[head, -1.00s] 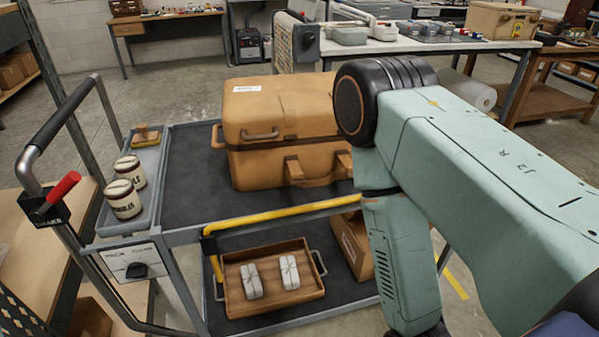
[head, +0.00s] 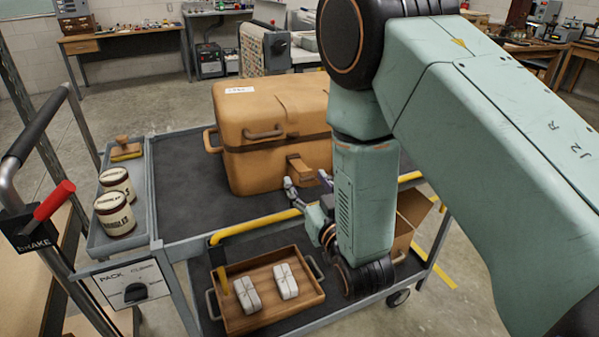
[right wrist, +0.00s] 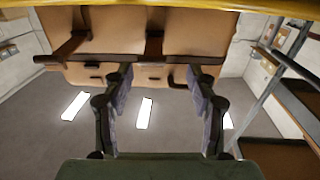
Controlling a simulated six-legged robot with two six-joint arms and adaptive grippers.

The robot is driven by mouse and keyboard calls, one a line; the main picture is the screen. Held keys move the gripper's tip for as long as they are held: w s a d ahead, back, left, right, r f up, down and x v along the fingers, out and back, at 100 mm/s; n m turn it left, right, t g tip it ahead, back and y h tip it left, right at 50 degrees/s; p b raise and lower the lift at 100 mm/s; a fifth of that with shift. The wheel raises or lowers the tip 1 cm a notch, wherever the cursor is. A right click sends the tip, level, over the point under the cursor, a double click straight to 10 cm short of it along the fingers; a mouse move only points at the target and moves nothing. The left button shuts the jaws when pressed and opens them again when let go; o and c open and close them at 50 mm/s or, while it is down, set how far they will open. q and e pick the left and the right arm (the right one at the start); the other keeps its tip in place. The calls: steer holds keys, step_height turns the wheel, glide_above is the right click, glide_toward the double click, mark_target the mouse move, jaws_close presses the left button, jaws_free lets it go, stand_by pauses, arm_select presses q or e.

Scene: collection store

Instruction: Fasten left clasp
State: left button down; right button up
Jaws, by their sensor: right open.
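A tan case (head: 240,150) with its lid down stands on the cart's dark top deck. The left clasp (head: 298,163) shows on its front, just left of my right forearm. My right gripper (head: 307,190) is open and empty in front of the case, just below the clasp and apart from it. In the right wrist view the open fingers (right wrist: 160,80) point at the case front (right wrist: 195,30), which fills the top of the picture. My right arm hides the right part of the case front in the head view. My left gripper is not in view.
A yellow rail (head: 262,225) runs along the cart's front edge, beneath my right gripper. A wooden tray (head: 260,318) with two white bundles sits on the lower shelf. The deck left of the case is clear.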

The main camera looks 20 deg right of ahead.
mark_target(307, 179)
steer(key=w, duration=0.1)
steer(key=w+d, duration=0.1)
steer(key=w, duration=0.3)
steer(key=shift+d+f, duration=0.25)
steer(key=shift+f, duration=0.05)
steer(key=shift+w+a, duration=0.15)
steer(key=shift+a, duration=0.1)
steer(key=shift+r, duration=0.2)
steer(key=shift+d+f, duration=0.1)
steer(key=shift+d, duration=0.15)
steer(key=shift+c, duration=0.5)
steer(key=shift+a, duration=0.25)
steer(key=c, duration=0.5)
jaws_close()
steer(key=shift+f, duration=0.1)
